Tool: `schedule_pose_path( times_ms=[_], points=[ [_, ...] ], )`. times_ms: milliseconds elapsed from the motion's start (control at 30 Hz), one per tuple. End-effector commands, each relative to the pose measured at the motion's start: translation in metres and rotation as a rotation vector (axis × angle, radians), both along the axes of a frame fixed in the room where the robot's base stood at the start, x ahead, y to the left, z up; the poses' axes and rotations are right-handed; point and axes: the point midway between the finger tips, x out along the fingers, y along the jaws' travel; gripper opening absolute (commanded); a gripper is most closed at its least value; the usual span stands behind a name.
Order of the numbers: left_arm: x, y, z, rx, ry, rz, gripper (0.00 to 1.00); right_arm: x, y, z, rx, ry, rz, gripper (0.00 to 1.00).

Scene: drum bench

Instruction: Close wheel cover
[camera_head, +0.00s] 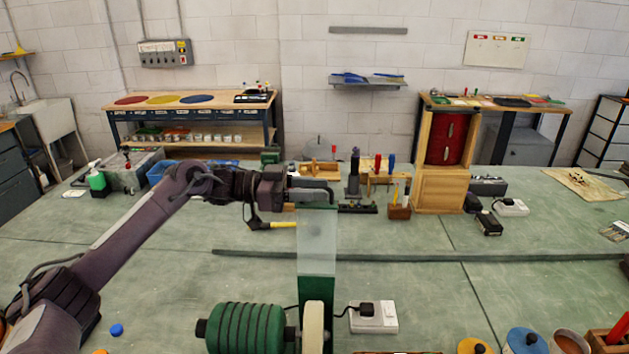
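A bench grinder with a green ribbed motor (245,328) and a pale wheel (313,328) stands at the front middle of the bench, cut off by the lower edge. Its wheel cover (317,240), a clear upright panel with a green lower part, stands raised above the wheel. My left arm reaches in from the left. My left gripper (315,192) is at the top edge of the cover, its fingers pointing right. I cannot tell whether it touches the cover or whether its fingers are apart. My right gripper is not in view.
A white socket box (374,317) with a black plug sits right of the grinder. Behind the cover are a yellow-handled hammer (280,224), tool holders and a wooden cabinet (441,188). Lidded pots (526,341) stand at the front right.

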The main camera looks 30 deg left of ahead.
Motion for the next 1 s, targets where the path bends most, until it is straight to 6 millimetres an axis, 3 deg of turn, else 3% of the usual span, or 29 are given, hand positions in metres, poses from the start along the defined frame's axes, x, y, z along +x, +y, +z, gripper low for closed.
schedule_pose_path(
  times_ms=[300, 533, 1000],
  points=[
    [0.0013, -0.0027, -0.0006, 0.001, 0.0, 0.0, 0.29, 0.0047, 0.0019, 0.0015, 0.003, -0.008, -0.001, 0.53],
    [0.0014, -0.0024, -0.0007, 0.001, 0.0, 0.001, 0.0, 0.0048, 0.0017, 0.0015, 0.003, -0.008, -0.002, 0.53],
    [-0.0002, -0.0068, -0.0015, 0.01, -0.021, 0.0, 0.0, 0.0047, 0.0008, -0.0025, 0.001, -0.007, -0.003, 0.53]
  ],
)
